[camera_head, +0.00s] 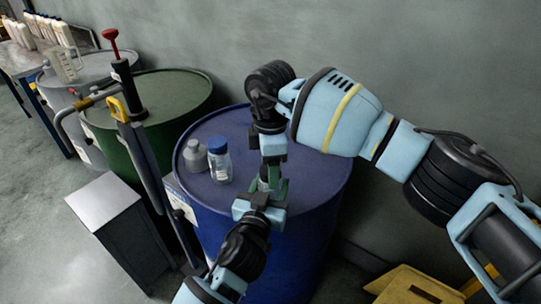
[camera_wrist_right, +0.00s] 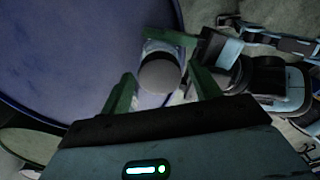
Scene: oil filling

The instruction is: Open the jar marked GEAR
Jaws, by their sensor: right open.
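A jar with a round grey lid (camera_wrist_right: 160,76) shows in the right wrist view, with a pale, partly hidden body. Any marking on it is not readable. My left gripper (camera_head: 263,189) reaches in from the bottom in the head view and appears shut around the jar's body; a green finger of it shows just behind the jar in the wrist view. My right gripper (camera_head: 270,168) points down from above. Its green fingers are open, one on either side of the grey lid, and I cannot tell whether they touch it. In the head view the grippers mostly hide this jar.
A blue drum (camera_head: 310,178) stands under the grippers. On its top are a grey jar (camera_head: 195,156) and a clear jar with a blue lid (camera_head: 219,165). A green drum (camera_head: 160,95), a red-handled pump (camera_head: 130,92) and a grey cabinet (camera_head: 108,205) are to the left.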

